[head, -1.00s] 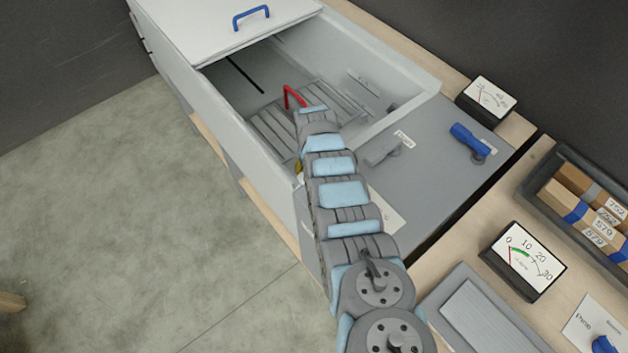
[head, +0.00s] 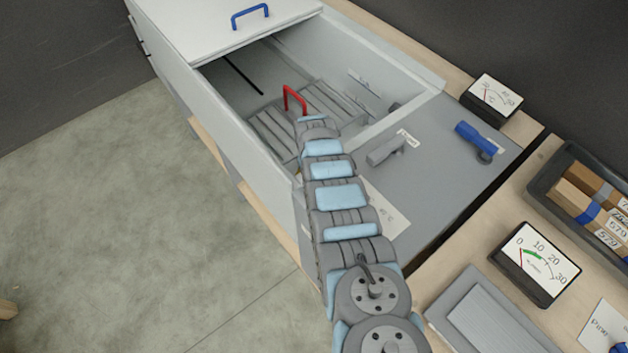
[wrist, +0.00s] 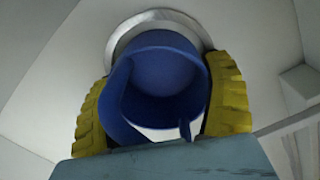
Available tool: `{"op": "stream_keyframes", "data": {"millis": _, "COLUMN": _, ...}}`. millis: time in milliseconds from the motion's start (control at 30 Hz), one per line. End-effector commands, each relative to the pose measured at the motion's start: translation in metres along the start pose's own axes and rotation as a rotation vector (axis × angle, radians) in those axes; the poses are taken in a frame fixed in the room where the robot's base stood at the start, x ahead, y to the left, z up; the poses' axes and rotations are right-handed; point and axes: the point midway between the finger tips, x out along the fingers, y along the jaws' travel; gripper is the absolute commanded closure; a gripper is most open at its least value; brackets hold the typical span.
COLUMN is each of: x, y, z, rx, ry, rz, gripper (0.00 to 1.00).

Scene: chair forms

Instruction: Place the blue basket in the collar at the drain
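The blue basket (wrist: 160,75) is between the two yellow fingers of my gripper (wrist: 160,102) in the wrist view. A finger lies against each side of it, and my gripper is shut on it. A pale metal ring, which looks like the collar (wrist: 155,18), curves around the basket's far side. I cannot tell whether the basket is inside the ring or just in front of it. In the head view my arm reaches into the open grey tank (head: 240,140); the basket and collar are hidden there, and only a speck of yellow finger shows.
A red handle (head: 294,99) stands on slatted grey panels (head: 335,105) in the tank. A white lid with a blue handle (head: 250,16) covers the tank's far end. Blue (head: 475,140) and grey (head: 387,150) levers sit on the deck right of my arm. Gauges and a parts bin stand further right.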

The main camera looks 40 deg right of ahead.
Motion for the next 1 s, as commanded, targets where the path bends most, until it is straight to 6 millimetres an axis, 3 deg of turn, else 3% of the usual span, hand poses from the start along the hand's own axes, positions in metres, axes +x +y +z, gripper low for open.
{"op": "stream_keyframes", "data": {"millis": 367, "x": -0.004, "y": 0.0, "z": 0.0, "rx": 0.0, "ry": -0.001, "rz": 0.0, "gripper": 0.0}}
{"op": "stream_keyframes", "data": {"millis": 1000, "x": -0.072, "y": 0.0, "z": 0.0, "rx": 0.0, "ry": 0.002, "rz": -0.001, "gripper": 0.0}}
